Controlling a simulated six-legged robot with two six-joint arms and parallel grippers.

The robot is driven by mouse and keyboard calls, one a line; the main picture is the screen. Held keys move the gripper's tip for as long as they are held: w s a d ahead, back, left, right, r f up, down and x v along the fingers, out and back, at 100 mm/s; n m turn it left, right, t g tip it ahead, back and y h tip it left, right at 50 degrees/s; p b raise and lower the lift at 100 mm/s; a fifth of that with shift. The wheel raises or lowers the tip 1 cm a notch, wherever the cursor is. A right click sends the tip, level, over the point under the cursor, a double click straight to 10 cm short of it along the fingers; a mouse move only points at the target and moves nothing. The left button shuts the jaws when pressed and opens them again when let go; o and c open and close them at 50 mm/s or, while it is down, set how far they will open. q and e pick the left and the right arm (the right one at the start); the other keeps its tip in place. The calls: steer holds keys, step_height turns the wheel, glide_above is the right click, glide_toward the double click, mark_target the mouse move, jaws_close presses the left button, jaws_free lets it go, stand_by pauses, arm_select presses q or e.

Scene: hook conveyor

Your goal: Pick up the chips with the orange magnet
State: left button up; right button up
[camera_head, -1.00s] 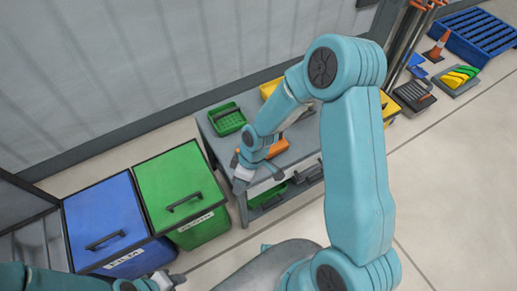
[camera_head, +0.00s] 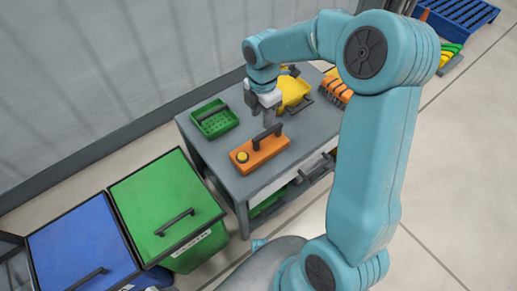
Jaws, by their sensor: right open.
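The orange magnet (camera_head: 262,151) is a flat orange block with a dark handle on top and a yellow knob at its left end. It lies on the grey bench (camera_head: 198,152). My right gripper (camera_head: 265,110) is open and empty, just behind and above the magnet's handle, apart from it as far as I can see. Its fingertips are small and partly blurred together. My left gripper (camera_head: 155,288) barely shows at the bottom edge, and its jaws cannot be made out. I cannot make out any chips.
A green basket (camera_head: 214,119) and a yellow scoop-like tray (camera_head: 293,92) stand on the bench. An orange-ribbed item (camera_head: 335,88) lies at its right. Closed green (camera_head: 168,205) and blue (camera_head: 80,245) bins stand left of the bench. Open floor lies to the right.

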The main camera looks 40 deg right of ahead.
mark_target(260, 135)
step_height(260, 135, down, 7)
steer(key=shift+s+b, duration=0.1)
steer(key=shift+b, duration=0.75)
steer(key=f+b, duration=0.1)
steer(key=f, duration=0.1)
steer(key=f+b, duration=0.1)
steer(key=f, duration=0.2)
steer(key=shift+w+a+f, duration=0.1)
steer(key=shift+w+a, duration=0.05)
steer(key=shift+w, duration=0.05)
jaws_close()
stand_by(0.4)
